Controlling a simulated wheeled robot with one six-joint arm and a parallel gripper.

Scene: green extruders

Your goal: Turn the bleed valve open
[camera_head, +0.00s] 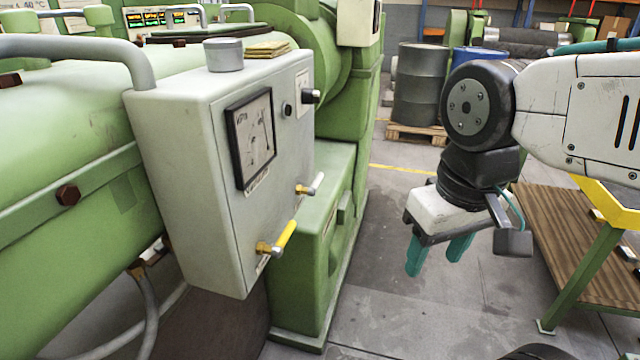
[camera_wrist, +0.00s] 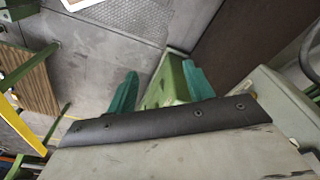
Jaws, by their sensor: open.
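A pale grey-green control box (camera_head: 205,225) is mounted on the side of the green machine. Two small brass valves stick out of its front face: a lower one with a yellow lever (camera_head: 285,234) pointing up and right, and a smaller upper one with a pale grey lever (camera_head: 317,183). Which one is the bleed valve I cannot tell. My gripper (camera_head: 434,264) hangs to the right of the box, pointing down, with its two teal fingers apart and empty. In the wrist view my gripper (camera_wrist: 160,72) shows its fingers spread, clear of both levers.
The box also carries a dial gauge (camera_head: 252,138) and a black knob (camera_head: 311,96). A grey handrail (camera_head: 75,48) runs at the left. A wooden-topped table (camera_head: 555,235) stands at the right, and drums (camera_head: 422,85) stand behind. The floor between box and table is clear.

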